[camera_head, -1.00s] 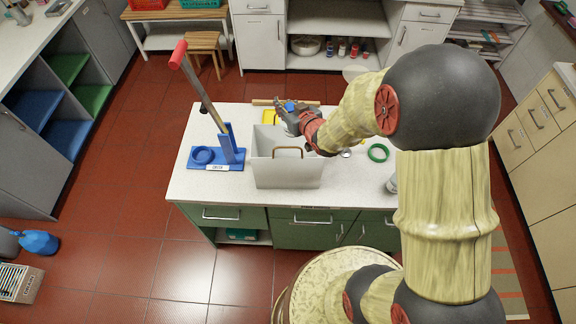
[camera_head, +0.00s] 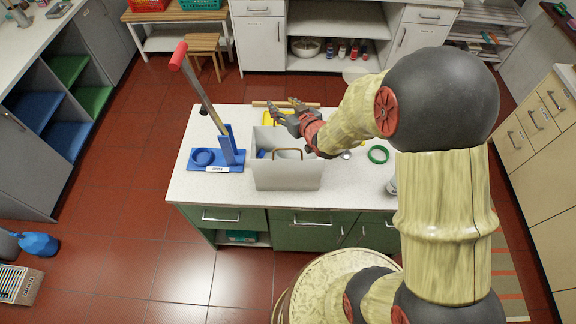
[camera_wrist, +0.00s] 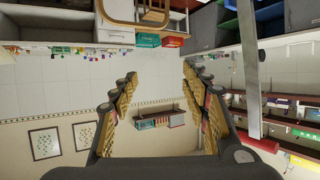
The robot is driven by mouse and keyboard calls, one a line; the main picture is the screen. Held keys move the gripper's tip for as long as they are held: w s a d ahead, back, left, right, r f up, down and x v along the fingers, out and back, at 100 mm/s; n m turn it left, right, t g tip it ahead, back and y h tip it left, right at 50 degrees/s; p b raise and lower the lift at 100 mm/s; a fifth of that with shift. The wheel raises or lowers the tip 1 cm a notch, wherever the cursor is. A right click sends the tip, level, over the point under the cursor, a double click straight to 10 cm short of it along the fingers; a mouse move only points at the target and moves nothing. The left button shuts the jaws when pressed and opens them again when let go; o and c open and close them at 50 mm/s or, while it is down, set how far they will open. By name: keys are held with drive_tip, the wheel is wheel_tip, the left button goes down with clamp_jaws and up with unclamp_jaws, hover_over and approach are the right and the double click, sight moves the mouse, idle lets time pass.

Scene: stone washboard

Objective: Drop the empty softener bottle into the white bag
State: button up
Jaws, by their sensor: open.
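In the wrist view the gripper (camera_wrist: 160,75) is also open and empty, and neither bag nor bottle is seen.
A blue stand (camera_head: 228,155) with a tilted red-topped pole is left of the bag. A green ring (camera_head: 378,153) lies to the right on the worktop (camera_head: 350,185). A yellow item (camera_head: 268,118) and a wooden rod lie behind the bag.

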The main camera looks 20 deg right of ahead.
drive_tip(key=shift+s, duration=0.1)
drive_tip(key=v, duration=1.2)
